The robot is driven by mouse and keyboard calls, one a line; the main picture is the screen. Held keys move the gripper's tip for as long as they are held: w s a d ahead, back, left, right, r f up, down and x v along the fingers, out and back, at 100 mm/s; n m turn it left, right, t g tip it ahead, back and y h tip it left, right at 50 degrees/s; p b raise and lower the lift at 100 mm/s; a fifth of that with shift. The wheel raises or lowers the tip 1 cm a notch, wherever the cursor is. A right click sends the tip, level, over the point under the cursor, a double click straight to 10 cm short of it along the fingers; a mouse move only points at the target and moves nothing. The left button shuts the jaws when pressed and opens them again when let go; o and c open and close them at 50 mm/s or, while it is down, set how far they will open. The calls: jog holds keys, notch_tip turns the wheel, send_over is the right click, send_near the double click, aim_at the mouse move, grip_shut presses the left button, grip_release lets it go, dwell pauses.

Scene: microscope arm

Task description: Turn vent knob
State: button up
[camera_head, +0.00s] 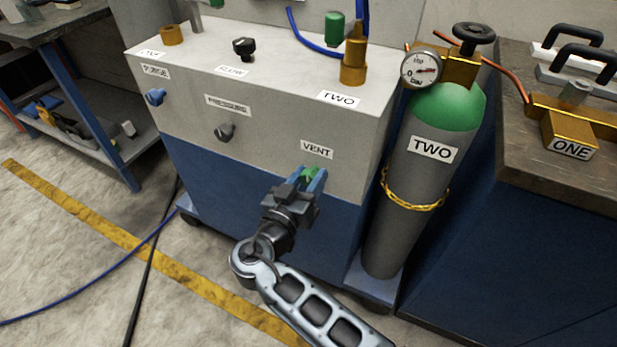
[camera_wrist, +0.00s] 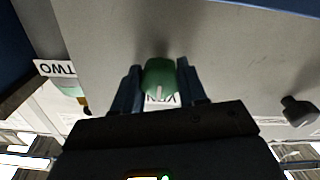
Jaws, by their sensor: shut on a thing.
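The green vent knob (camera_head: 311,173) is on the front face of the grey and blue cabinet (camera_head: 275,215), just below the VENT label (camera_head: 317,149). My gripper (camera_head: 313,180) is at the knob, with its blue fingers on either side of it. In the wrist view the green knob (camera_wrist: 160,78) sits between the two fingertips of my gripper (camera_wrist: 161,82), which are shut on it. A white line shows on the knob. The VENT label (camera_wrist: 162,101) is partly hidden behind the knob and gripper body.
A black pressure knob (camera_head: 225,132) and a blue purge knob (camera_head: 155,96) are on the same face. A grey cylinder (camera_head: 415,190) marked TWO stands close right. A workbench (camera_head: 500,200) is farther right. A hose and cable lie on the left floor.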

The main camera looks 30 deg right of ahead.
jog(key=shift+c, duration=0.9)
jog(key=shift+n, duration=0.4)
jog(key=n, duration=0.3)
jog(key=shift+w+n, duration=0.1)
jog(key=shift+n, duration=0.2)
jog(key=n+p, duration=0.1)
jog(key=n, duration=0.3)
jog(key=shift+a+r+n, duration=0.1)
jog(key=shift+n, duration=0.2)
jog(key=n+p, duration=0.2)
jog(key=n, duration=0.2)
jog(key=shift+n, duration=0.3)
jog(key=shift+w+n+p, duration=0.1)
jog(key=shift+n+p, duration=0.85)
jog(key=shift+n, duration=1.05)
jog(key=shift+a, duration=0.1)
